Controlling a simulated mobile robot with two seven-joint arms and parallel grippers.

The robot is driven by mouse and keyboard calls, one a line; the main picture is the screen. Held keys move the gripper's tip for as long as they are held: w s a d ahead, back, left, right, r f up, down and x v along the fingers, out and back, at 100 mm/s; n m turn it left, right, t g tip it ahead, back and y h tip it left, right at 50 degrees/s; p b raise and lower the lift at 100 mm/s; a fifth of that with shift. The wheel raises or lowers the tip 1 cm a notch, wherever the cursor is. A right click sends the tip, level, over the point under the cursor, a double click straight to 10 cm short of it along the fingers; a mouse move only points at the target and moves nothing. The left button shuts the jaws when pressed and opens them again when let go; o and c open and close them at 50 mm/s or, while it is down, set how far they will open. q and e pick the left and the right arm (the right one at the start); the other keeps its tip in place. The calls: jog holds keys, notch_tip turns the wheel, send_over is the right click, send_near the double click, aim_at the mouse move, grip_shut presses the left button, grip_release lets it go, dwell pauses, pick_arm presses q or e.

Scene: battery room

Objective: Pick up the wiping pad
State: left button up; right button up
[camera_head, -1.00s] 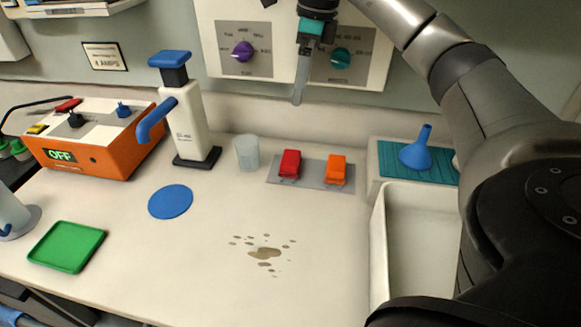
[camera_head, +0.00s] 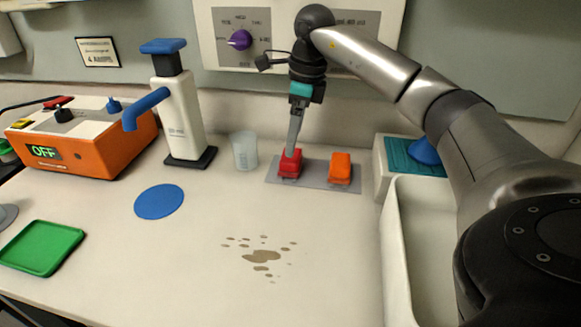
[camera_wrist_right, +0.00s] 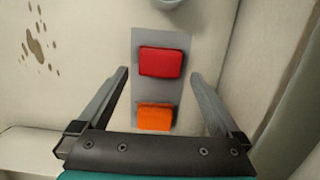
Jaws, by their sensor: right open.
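Two small blocks, a red one (camera_head: 289,168) and an orange one (camera_head: 340,168), lie on a flat grey plate (camera_head: 314,175) at the back of the bench. They look like pads; I cannot tell from looks which is the wiping pad. My right gripper (camera_head: 293,148) points down over the red block. In the right wrist view my open right gripper (camera_wrist_right: 159,73) has one finger on each side of the red block (camera_wrist_right: 161,62), with nothing held. The orange block (camera_wrist_right: 155,117) is nearer the gripper's base there. My left gripper is out of view.
A clear cup (camera_head: 244,150) and a white pump bottle (camera_head: 180,115) stand left of the plate. A white basin (camera_head: 398,240) and a ledge with a blue funnel (camera_head: 425,151) are to the right. Brown spots (camera_head: 262,256) mark the bare bench in front.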

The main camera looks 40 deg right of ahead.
aim_at(291, 161)
jog(key=shift+w+a+f+b, duration=0.1)
jog(key=shift+f+b, duration=0.3)
jog(key=shift+f, duration=0.8)
jog(key=shift+w+a+f+b, duration=0.1)
jog(key=shift+f+b, duration=0.25)
jog(key=shift+f, duration=0.85)
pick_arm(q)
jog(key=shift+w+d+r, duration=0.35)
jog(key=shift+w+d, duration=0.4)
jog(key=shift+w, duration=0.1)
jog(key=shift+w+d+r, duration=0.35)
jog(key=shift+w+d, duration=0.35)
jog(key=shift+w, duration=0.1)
pick_arm(e)
jog(key=shift+w+f, duration=0.1)
jog(key=shift+f, duration=0.55)
jog(key=shift+c, duration=0.2)
jog(key=c, duration=1)
jog(key=shift+a+r, duration=0.1)
jog(key=shift+r, duration=0.1)
